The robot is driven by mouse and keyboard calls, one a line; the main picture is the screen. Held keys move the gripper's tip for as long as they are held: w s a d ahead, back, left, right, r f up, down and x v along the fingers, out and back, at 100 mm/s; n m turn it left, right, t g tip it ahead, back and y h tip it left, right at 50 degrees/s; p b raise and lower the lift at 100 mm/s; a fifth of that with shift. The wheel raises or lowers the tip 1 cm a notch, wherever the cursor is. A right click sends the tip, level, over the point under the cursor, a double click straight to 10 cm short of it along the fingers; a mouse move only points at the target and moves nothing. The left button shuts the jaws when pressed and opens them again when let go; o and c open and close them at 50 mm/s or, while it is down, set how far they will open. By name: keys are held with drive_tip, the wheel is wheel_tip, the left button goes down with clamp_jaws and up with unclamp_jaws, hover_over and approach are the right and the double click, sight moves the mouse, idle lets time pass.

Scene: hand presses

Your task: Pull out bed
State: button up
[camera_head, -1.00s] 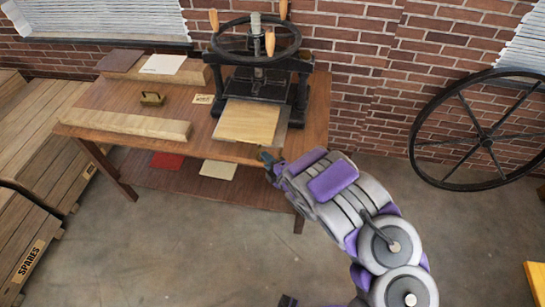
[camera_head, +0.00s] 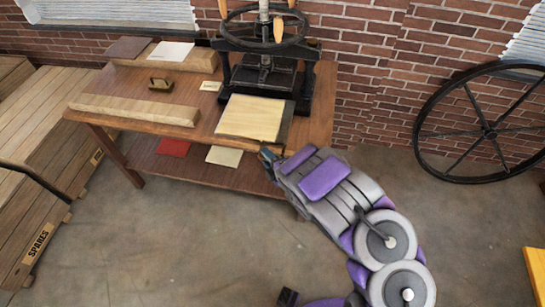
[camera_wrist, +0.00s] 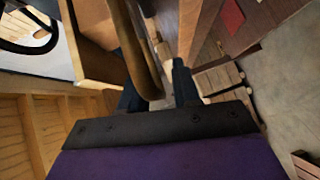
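The press (camera_head: 268,75) is a black hand press with a round wheel on top, standing on a wooden table. Its flat bed, with a pale wooden board (camera_head: 250,117) on it, reaches toward the table's front edge. My gripper (camera_head: 264,153) is at the bed's front right, by the table edge. In the wrist view, my gripper (camera_wrist: 158,88) has its two dark fingers apart. A brown rounded bar (camera_wrist: 143,50) lies between them, near the left finger, with a gap to the right finger. Whether it touches a finger is unclear.
The table (camera_head: 95,115) also holds a light wooden beam (camera_head: 135,110) and a small brass-coloured piece (camera_head: 161,84). A lower shelf carries a red sheet (camera_head: 173,147). Wooden crates (camera_head: 40,130) stand left; a large spoked wheel (camera_head: 485,130) leans on the brick wall. The floor in front is clear.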

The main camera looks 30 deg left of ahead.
drive_tip(key=shift+o, duration=0.7)
drive_tip(key=shift+s+a, duration=0.15)
drive_tip(key=shift+a, duration=0.25)
drive_tip(key=shift+s+d+r, duration=0.15)
drive_tip(key=shift+d, duration=0.9)
drive_tip(key=p+v, duration=1.1)
drive_tip(key=v, duration=0.5)
drive_tip(key=shift+d+p, duration=0.25)
drive_tip(key=shift+p, duration=0.05)
